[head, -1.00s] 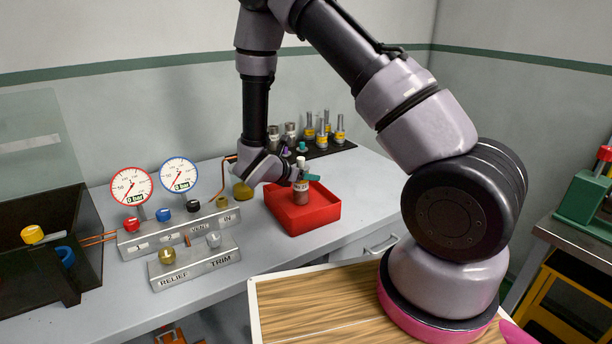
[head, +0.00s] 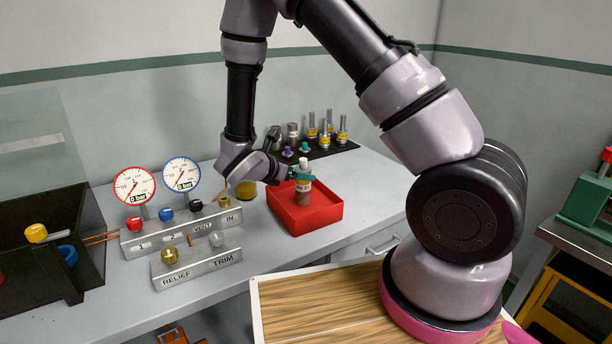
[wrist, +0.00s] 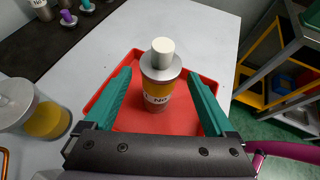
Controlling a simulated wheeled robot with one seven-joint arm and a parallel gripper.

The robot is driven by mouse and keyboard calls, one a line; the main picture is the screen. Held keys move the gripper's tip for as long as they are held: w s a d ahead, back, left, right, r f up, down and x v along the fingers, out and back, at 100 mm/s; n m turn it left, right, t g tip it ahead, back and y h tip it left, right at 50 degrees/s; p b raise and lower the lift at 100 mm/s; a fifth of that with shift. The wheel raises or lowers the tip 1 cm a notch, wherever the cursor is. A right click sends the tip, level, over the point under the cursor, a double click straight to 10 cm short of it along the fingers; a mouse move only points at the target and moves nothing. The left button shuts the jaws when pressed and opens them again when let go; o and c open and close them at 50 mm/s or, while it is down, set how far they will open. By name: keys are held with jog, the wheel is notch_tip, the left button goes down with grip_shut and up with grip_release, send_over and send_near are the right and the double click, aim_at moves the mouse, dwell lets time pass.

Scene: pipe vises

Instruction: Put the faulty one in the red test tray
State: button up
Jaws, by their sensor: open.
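The red test tray (head: 326,213) stands on the grey bench, right of the gauges. A cylinder with a brown and yellow body, a grey collar and a white top (head: 304,184) stands upright in it; it also shows in the wrist view (wrist: 160,82). My gripper (wrist: 164,90) is open, with its green fingers on either side of the cylinder and gaps visible beside it. In the head view my gripper (head: 302,177) is at the cylinder's upper part. The label is only partly readable.
A manifold with valves (head: 183,230) and two gauges reading 0 bar stand left of the tray. A RELIEF/TRIM block (head: 197,265) is in front. Several cylinders stand on a dark mat (head: 330,150) behind. A yellow-bodied cylinder (wrist: 42,116) stands close left of my gripper. A dark bin (head: 45,260) is far left.

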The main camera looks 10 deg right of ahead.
jog(key=v, duration=0.6)
jog(key=s+d+r+m+g+y, duration=0.2)
jog(key=s+d+r+m+g, duration=0.15)
jog(key=d+r+m, duration=0.35)
jog(key=s+d+r+m+g+y, duration=0.1)
jog(key=s+d+r+m+g, duration=0.25)
jog(key=d+r+m, duration=0.35)
jog(key=s+r+m+t+y, duration=0.6)
jog(key=s+r+m+y, duration=0.2)
jog(key=r+m, duration=0.7)
jog(key=shift+s+a+r+m+t, duration=0.35)
jog(key=shift+s+m, duration=0.15)
jog(key=shift+s, duration=0.7)
